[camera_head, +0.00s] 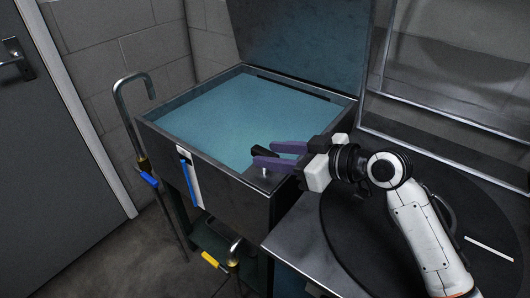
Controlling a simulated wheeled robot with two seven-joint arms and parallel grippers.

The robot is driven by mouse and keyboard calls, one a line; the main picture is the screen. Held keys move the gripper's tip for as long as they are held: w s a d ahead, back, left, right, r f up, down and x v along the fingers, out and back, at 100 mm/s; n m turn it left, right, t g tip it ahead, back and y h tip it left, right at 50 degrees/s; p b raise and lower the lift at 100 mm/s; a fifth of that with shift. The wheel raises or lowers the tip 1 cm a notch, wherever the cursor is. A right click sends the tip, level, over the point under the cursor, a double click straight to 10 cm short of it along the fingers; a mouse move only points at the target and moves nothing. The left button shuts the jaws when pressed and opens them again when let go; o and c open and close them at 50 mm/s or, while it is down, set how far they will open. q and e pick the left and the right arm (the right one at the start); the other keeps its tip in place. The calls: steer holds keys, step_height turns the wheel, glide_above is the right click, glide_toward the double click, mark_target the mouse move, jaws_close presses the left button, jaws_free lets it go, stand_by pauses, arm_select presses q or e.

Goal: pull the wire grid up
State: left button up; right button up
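A metal tank (213,172) holds blue-green water (232,115), and its lid (300,40) stands raised at the back. I cannot make out a wire grid in or above the water. My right gripper (254,155) reaches in from the right over the tank's front right corner. Its two purple fingers are apart, with a small black piece (264,151) between or at their tips. I cannot tell whether the fingers hold it. A small silver knob (264,172) sits just below the fingers on the tank's rim. My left gripper is not in view.
A bent metal pipe (134,84) with a blue-handled valve (148,179) stands left of the tank. A yellow-handled valve (211,259) is below it. A metal table (297,245) with a round black surface (352,235) is at the right. A grey door (45,160) is at the far left.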

steer(key=shift+x, duration=1.45)
jaws_close()
steer(key=shift+r, duration=0.1)
